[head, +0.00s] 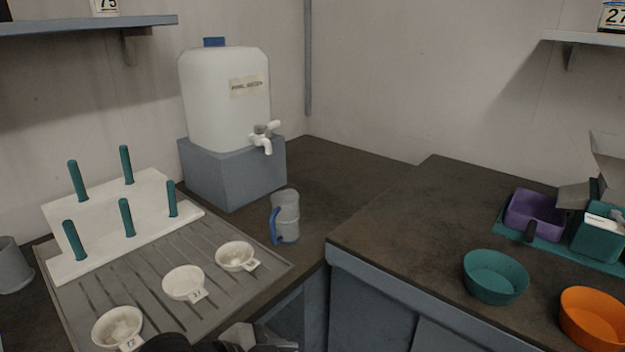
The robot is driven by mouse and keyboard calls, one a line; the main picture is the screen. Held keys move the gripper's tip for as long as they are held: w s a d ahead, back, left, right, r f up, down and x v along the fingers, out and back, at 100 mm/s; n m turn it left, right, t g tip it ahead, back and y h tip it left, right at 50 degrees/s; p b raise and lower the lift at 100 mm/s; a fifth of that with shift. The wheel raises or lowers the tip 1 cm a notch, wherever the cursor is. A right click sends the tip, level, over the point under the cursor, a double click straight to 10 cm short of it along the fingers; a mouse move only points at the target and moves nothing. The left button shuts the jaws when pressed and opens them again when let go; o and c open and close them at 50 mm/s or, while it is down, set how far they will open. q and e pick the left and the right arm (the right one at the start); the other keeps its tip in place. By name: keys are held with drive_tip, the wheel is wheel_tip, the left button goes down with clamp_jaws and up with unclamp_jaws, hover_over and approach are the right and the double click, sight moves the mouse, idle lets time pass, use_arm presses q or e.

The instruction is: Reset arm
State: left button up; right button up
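Part of one of my arms shows at the bottom edge, left of centre, as dark and light grey pieces. It seems to be my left gripper (245,338), cut off by the frame, so its fingers cannot be made out. It is just in front of the grey grooved drainboard (232,297), near its front right corner. I see nothing held in it. My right gripper cannot be made out in the head view.
Three white labelled dishes (183,283) lie on the drainboard before a white peg rack (105,225). A clear jug (286,216) stands below the tap of a white water container (225,100). Teal (495,277), orange (594,318) and purple (535,215) containers occupy the right counter.

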use_arm(q)
drive_tip(key=s+a+f+n+t+y, duration=0.5)
drive_tip(key=s+a+f+n, duration=0.4)
drive_tip(key=n, duration=0.4)
drive_tip(key=shift+a+f, duration=0.55)
drive_tip(key=shift+a, duration=0.1)
drive_tip(key=shift+s, duration=0.1)
